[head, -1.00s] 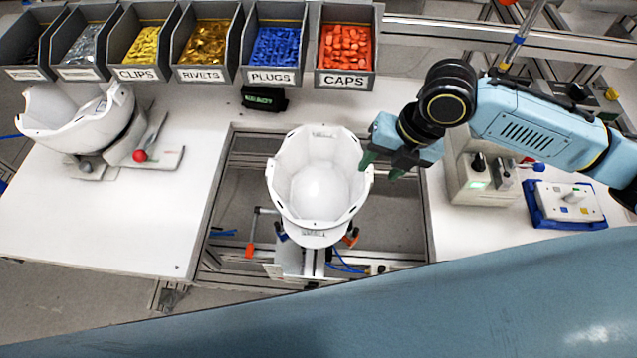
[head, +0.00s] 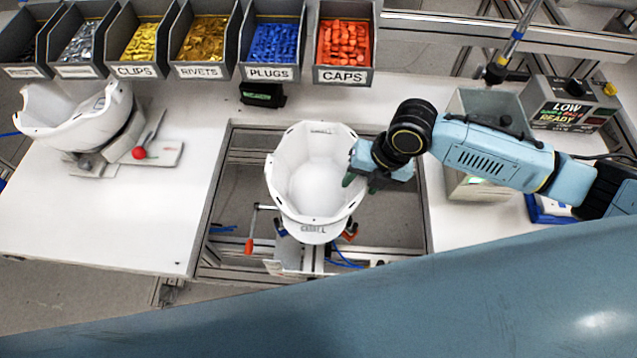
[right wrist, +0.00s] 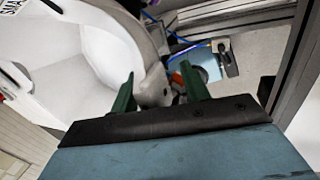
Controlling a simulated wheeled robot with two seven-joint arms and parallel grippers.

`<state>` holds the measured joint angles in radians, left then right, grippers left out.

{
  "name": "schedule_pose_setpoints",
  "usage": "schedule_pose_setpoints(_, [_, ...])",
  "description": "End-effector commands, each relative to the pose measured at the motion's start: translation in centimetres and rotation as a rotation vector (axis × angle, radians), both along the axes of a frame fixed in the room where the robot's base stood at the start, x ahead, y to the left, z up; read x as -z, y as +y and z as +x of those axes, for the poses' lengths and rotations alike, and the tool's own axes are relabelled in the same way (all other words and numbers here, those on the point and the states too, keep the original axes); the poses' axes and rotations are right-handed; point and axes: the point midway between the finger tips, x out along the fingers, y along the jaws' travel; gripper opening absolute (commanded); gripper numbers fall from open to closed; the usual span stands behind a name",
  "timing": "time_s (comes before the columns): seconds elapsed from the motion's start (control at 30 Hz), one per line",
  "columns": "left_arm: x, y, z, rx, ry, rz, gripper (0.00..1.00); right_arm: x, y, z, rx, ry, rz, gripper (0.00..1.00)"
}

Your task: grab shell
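A white helmet shell (head: 318,185) sits open side up on a fixture in the table's cut-out, in the middle of the head view. My right gripper (head: 360,184) is at its right rim, its dark green fingers pointing toward the shell. In the right wrist view the two fingers (right wrist: 158,88) stand apart. The shell (right wrist: 85,75) fills the left side there, and its edge shows between the fingers. I cannot tell whether they touch it. A second white shell (head: 75,120) rests on a stand at the left. My left gripper is not in view.
Bins of small parts line the back, among them a plugs bin (head: 272,50) and a caps bin (head: 344,48). A red-knobbed lever (head: 139,153) is beside the left stand. A grey box (head: 480,150) stands right of the cut-out. The white table (head: 130,220) is clear at front left.

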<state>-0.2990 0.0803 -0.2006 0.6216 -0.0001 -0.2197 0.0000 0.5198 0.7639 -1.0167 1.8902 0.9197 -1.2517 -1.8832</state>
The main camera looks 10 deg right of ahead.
Motion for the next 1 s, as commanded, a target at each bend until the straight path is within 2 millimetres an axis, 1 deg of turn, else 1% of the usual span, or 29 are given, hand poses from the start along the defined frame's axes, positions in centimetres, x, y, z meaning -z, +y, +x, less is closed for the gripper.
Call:
schedule_pose_setpoints(0.03, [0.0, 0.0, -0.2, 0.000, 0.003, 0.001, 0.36, 0.0, 0.0, 0.0, 0.000, 0.000, 0.000, 0.39])
schedule_pose_setpoints(0.33, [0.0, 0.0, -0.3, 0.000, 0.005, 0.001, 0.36, -0.1, 0.0, 0.0, 0.000, 0.000, 0.000, 0.00])
schedule_pose_setpoints(0.6, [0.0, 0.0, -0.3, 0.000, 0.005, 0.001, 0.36, -0.2, 0.0, 0.1, 0.001, -0.003, 0.002, 0.00])
schedule_pose_setpoints(0.7, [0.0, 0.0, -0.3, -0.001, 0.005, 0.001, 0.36, -0.6, 0.0, 0.1, 0.000, -0.004, 0.002, 0.00])
schedule_pose_setpoints(0.77, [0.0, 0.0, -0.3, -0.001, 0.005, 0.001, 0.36, -1.3, 0.0, 0.2, -0.001, -0.006, 0.003, 0.00])
schedule_pose_setpoints(0.87, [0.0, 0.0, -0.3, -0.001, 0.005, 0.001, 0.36, -3.0, 0.0, 0.2, -0.001, -0.008, 0.002, 0.00])
schedule_pose_setpoints(1.0, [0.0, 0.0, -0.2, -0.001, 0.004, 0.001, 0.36, -6.0, 0.0, 0.2, -0.001, -0.008, 0.002, 0.00])
